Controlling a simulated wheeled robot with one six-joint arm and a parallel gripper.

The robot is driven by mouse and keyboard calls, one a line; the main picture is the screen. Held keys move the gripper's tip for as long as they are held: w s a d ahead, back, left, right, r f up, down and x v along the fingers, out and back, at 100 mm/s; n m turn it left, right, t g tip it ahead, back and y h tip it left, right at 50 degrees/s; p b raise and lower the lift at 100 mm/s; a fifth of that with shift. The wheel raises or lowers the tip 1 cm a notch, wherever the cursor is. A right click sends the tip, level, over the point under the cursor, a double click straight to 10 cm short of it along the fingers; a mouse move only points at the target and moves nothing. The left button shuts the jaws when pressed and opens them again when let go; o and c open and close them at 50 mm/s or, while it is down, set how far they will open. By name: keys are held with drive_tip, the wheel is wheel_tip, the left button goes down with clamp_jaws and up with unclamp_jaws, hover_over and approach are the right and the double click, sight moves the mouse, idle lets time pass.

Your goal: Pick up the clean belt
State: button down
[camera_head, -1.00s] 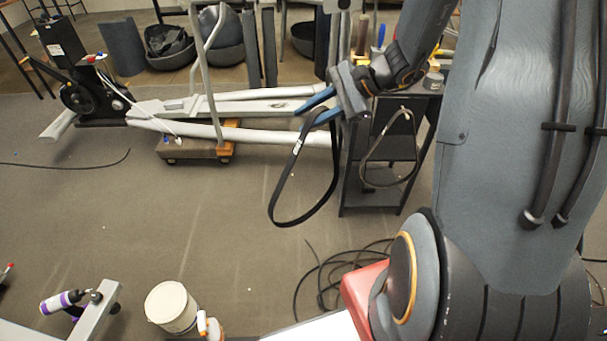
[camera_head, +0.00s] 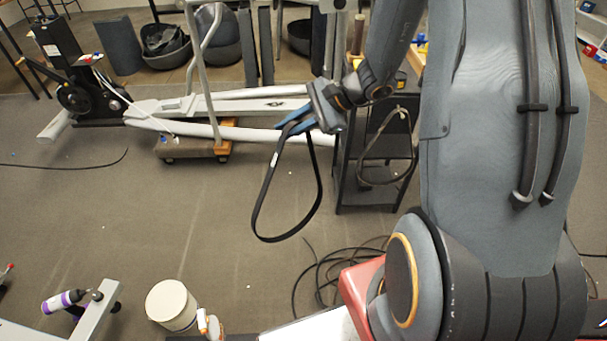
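A black belt (camera_head: 256,207) hangs as a long loop from the blue fingers of my gripper (camera_head: 290,127). My gripper points left, and its fingers look close together on the top of the loop. The loop hangs clear in the air, left of the dark cart (camera_head: 372,198). A second belt (camera_head: 362,172), greyish and duller, hangs against the side of the cart, apart from my gripper. The fingers partly hide the top of the black belt.
An elliptical machine (camera_head: 225,108) lies behind, with a wheeled dolly (camera_head: 190,149) under its frame. Black cables (camera_head: 318,275) coil on the floor below the belt. A white bucket (camera_head: 171,303) stands at front left.

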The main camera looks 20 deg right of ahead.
drive_tip(key=shift+r, duration=0.1)
wheel_tip(320, 180, up, 9)
drive_tip(key=b, duration=0.1)
wheel_tip(320, 180, down, 21)
drive_tip(key=d+m+t+h, duration=0.1)
drive_tip(key=d+m, duration=0.1)
drive_tip(key=shift+w+r+t, duration=0.15)
drive_tip(key=shift+w+t, duration=0.2)
drive_tip(key=shift+t, duration=0.05)
